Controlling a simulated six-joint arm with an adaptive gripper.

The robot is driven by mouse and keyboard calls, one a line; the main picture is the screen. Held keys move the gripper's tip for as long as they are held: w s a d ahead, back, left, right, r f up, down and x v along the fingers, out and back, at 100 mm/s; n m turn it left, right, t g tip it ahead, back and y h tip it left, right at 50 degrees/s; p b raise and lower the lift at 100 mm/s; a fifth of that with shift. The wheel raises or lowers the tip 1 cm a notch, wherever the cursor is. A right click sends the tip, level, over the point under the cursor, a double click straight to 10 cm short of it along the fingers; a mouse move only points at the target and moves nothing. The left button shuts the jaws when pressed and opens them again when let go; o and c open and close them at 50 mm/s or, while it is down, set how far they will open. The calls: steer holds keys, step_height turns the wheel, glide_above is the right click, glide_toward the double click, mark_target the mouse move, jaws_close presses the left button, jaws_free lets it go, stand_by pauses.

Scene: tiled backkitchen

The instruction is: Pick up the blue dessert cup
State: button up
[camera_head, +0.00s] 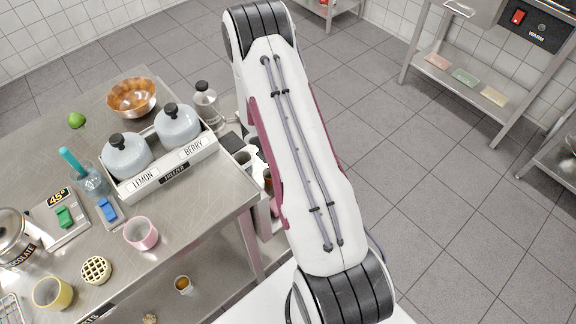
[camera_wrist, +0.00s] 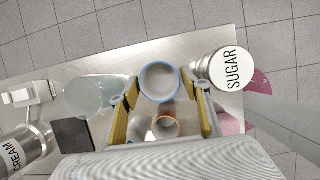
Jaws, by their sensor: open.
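In the wrist view a round cup with a blue rim (camera_wrist: 160,67) stands upright on the metal surface, its pale inside seen from above. My gripper (camera_wrist: 164,88) is open, with one yellow-padded finger to the left of the cup and one to the right. The fingertips are close to the cup's near sides; I cannot tell whether they touch it. Nothing is held. In the head view my arm hides the gripper, and I cannot make out the blue cup there.
A sugar canister (camera_wrist: 232,70) stands close right of the cup. A clear glass vessel (camera_wrist: 88,94) is left. A copper-coloured cup (camera_wrist: 165,125) lies below, between the fingers.

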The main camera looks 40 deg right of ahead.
steer(key=shift+x, duration=0.8)
steer(key=c, duration=0.9)
